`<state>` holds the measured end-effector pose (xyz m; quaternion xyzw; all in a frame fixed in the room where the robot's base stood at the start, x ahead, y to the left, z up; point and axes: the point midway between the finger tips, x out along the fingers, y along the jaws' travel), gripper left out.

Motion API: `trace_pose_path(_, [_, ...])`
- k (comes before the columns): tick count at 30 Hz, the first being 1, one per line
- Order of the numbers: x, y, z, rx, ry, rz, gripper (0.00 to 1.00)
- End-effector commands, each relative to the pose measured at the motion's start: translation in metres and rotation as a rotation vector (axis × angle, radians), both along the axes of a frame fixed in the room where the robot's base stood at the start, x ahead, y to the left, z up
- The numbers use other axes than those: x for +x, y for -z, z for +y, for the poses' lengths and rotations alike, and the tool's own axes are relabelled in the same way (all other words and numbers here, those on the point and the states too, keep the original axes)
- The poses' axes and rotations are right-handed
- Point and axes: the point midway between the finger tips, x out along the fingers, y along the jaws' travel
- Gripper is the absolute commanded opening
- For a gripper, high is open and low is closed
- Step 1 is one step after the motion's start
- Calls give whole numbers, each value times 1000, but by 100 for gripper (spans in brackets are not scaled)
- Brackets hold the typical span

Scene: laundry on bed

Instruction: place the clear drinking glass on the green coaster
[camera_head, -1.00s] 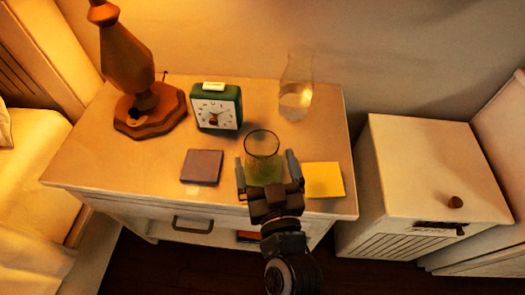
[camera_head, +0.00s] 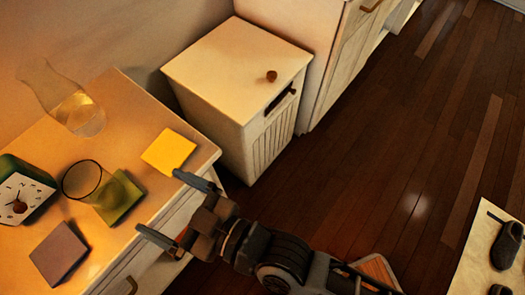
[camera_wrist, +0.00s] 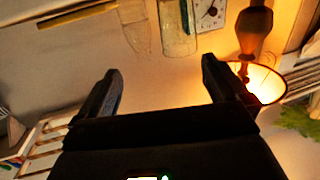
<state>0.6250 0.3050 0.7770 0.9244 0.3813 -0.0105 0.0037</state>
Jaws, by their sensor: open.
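The clear drinking glass (camera_head: 82,180) is upright on the nightstand in the head view. Its base overlaps the green coaster (camera_head: 122,200), and it appears to stand on it. The wrist view is upside down and shows the glass (camera_wrist: 177,30) at the top, beyond the fingers. My gripper (camera_head: 165,205) is open and empty at the nightstand's front edge, apart from the glass. In the wrist view my gripper (camera_wrist: 162,70) has only air between its fingers.
On the nightstand (camera_head: 165,115) are a yellow coaster (camera_head: 168,151), a purple-grey coaster (camera_head: 59,253), a green clock (camera_head: 22,190) and a glass carafe (camera_head: 72,105). A white cabinet (camera_head: 235,65) stands to the right. A lamp (camera_wrist: 255,30) shows in the wrist view. Wooden floor is open at right.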

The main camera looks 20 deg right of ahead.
Motion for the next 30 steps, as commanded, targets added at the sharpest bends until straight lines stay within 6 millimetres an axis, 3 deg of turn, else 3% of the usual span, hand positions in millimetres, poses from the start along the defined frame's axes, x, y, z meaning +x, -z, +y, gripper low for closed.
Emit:
trace_pose_path(1, [-4, 7, -28, -13, 47, 16, 100])
trace_pose_path(6, [-31, 17, -125, -48, 227, 63, 100])
trace_pose_path(12, [-85, 6, -217, -76, 432, 118, 100])
trace_pose_path(15, [-116, -6, -250, -87, 527, 147, 100])
trace_pose_path(18, [-146, -22, -275, -95, 615, 176, 100])
trace_pose_path(22, [-177, -43, -294, -99, 705, 208, 100])
trace_pose_path(30, [-202, -65, -304, -100, 779, 236, 100])
